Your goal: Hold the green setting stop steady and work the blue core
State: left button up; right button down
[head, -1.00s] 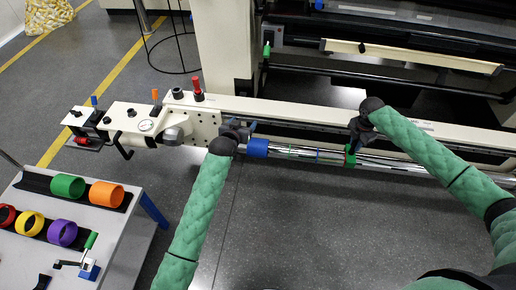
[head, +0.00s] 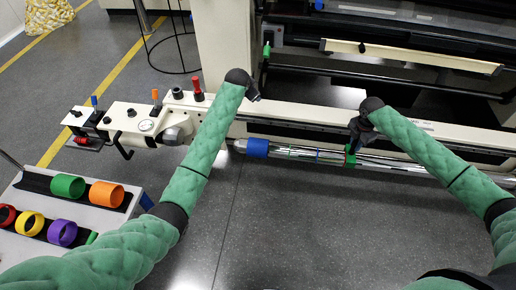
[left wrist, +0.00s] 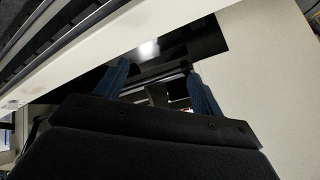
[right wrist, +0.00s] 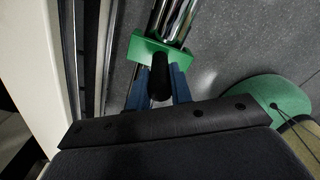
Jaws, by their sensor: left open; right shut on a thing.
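The blue core (head: 257,147) sits around the left part of the chrome shaft on the machine's front. The green setting stop (head: 350,157) is on the same shaft, further right. It also shows in the right wrist view (right wrist: 160,50). My right gripper (right wrist: 158,88) is shut on the stop's black handle, just in front of its green body. My left gripper (head: 255,97) is raised above and behind the blue core, apart from it and largely hidden by its own wrist. In the left wrist view its blue fingers (left wrist: 160,85) are spread with nothing between them.
The cream machine beam (head: 300,112) runs behind the shaft. A cart at lower left carries a green ring (head: 68,186), an orange ring (head: 106,194) and other coloured rings. A cream upright (head: 222,45) stands close behind my left gripper. The floor in front of the shaft is clear.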

aim_at(267, 143)
pick_arm(q)
jog(key=s+a+f+m+g+y, duration=0.1)
jog(key=s+f+m+g, duration=0.1)
jog(key=s+f, duration=0.1)
jog(key=s+a+f+m+g+y, duration=0.1)
jog(key=s+a+f+m+g, duration=0.1)
jog(key=s+f+m, duration=0.1)
jog(key=s+a+f+m+g, duration=0.1)
jog(key=s+f+m+g, duration=0.2)
jog(key=s+f, duration=0.1)
jog(key=shift+a+f+y, duration=0.25)
jog(key=shift+f+y, duration=0.15)
jog(key=shift+f, duration=0.15)
jog(key=shift+s+a+m+g, duration=0.15)
jog(key=shift+s+m+g, duration=0.15)
jog(key=shift+m, duration=0.6)
jog(key=shift+f, duration=5)
jog(key=shift+s+d, duration=0.4)
jog(key=shift+d, duration=1.45)
jog(key=shift+s+d, duration=0.45)
jog(key=shift+d, duration=1.35)
jog(key=shift+s+d, duration=0.4)
jog(key=shift+d, duration=1.45)
